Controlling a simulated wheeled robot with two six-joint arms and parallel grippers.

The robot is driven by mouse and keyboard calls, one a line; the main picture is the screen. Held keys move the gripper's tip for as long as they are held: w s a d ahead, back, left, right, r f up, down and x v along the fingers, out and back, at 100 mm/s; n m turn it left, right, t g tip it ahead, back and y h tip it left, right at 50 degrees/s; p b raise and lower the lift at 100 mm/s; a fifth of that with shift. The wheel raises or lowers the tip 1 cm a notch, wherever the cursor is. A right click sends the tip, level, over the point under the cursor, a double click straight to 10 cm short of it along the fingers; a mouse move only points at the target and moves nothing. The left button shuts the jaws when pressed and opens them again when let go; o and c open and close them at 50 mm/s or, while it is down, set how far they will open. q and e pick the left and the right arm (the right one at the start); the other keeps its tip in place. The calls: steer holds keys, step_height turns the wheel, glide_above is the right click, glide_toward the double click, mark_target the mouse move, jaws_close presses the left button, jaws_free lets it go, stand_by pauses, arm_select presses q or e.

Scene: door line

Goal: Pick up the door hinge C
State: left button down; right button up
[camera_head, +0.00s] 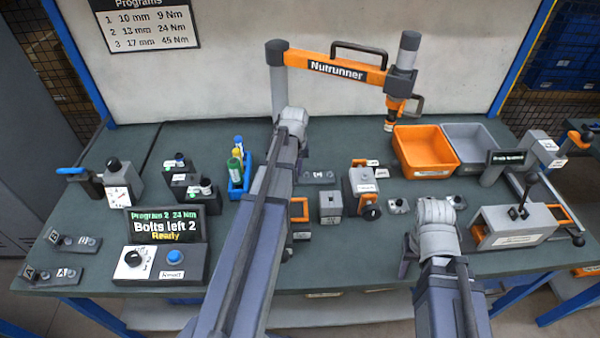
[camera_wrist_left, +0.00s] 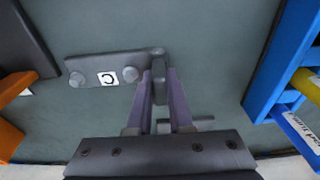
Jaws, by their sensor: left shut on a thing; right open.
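Door hinge C is a grey two-leaf hinge. In the left wrist view, its leaf (camera_wrist_left: 88,72) with two round bolt heads and a "C" label extends left of my fingers. My left gripper (camera_wrist_left: 158,82) is shut on the hinge's barrel; part of the other leaf shows behind the fingers. In the head view, hinge C (camera_head: 320,177) shows just right of my left arm, whose wrist hides the fingertips. I cannot tell whether it touches the bench. My right gripper (camera_head: 408,258) is open at the bench's front right; its fingertips are mostly hidden under the wrist.
A blue rack (camera_head: 246,178) with bottles stands close left of my left arm. An orange-framed block (camera_head: 299,209) and a grey block (camera_head: 331,207) are close to its right. Two similar hinges (camera_head: 74,241) (camera_head: 54,274) lie at the far left. The nutrunner (camera_head: 335,68) hangs above the back.

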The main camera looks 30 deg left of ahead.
arm_select(q)
step_height(320, 180, up, 10)
steer(key=p, duration=1)
arm_select(e)
step_height(320, 180, up, 10)
steer(key=shift+s, duration=0.1)
